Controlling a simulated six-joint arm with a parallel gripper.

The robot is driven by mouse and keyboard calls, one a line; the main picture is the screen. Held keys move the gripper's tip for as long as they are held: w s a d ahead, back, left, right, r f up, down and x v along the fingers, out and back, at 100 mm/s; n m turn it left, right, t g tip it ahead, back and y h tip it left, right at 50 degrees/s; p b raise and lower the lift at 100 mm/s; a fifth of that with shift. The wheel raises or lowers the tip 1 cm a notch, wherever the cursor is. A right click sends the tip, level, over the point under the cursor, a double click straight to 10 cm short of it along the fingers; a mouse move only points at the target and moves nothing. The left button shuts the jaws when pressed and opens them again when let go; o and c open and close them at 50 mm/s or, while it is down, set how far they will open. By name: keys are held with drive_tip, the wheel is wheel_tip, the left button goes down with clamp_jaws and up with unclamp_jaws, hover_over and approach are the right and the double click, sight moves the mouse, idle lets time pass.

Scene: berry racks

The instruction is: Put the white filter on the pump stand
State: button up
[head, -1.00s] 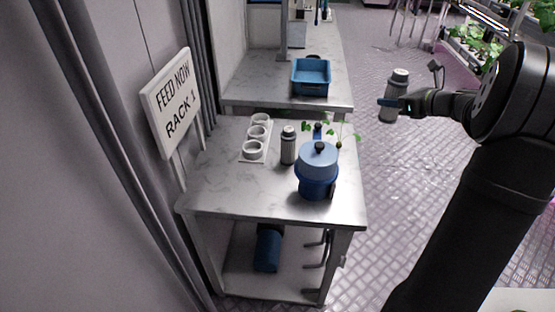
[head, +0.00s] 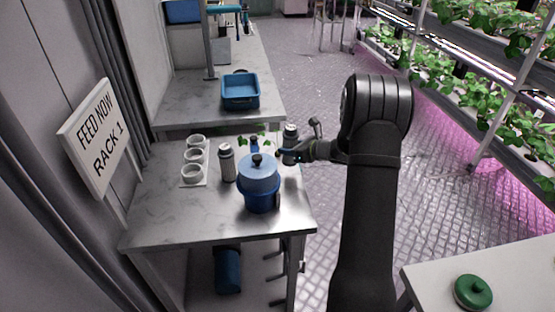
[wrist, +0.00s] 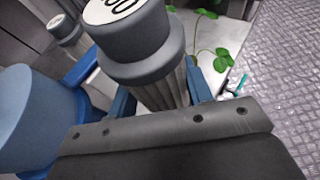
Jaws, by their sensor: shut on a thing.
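My gripper (head: 290,153) is shut on a grey ribbed canister (head: 291,132), held roughly upright by the table's right edge, behind the blue pot. In the wrist view my gripper (wrist: 160,97) has its blue fingers on both sides of the canister (wrist: 135,35), whose top has a white disc with dark marks. A similar grey canister (head: 227,163) stands on the table. I cannot tell which is the white filter. A white stand (head: 203,175) with three ring-shaped cups is at the table's left; I cannot tell whether it is the pump stand.
A blue pot (head: 261,198) with a light blue lid stands near the table's front; seedlings and a small blue item are behind it. A blue tray (head: 241,105) sits on the rear table. A green lid (head: 473,292) lies on the right table. The near table's front left is clear.

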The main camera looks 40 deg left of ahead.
drive_tip(key=shift+s+a+f, duration=0.1)
drive_tip(key=shift+a+f, duration=0.4)
drive_tip(key=shift+f, duration=0.45)
drive_tip(key=shift+s+a+f, duration=0.1)
drive_tip(key=shift+a+f, duration=0.35)
drive_tip(key=shift+f, duration=0.5)
drive_tip(key=shift+s+a+f, duration=0.1)
drive_tip(key=shift+a+f, duration=0.4)
drive_tip(key=shift+f, duration=0.45)
drive_tip(key=shift+f, duration=0.1)
drive_tip(key=o, duration=1.1)
drive_tip(key=v, duration=1.2)
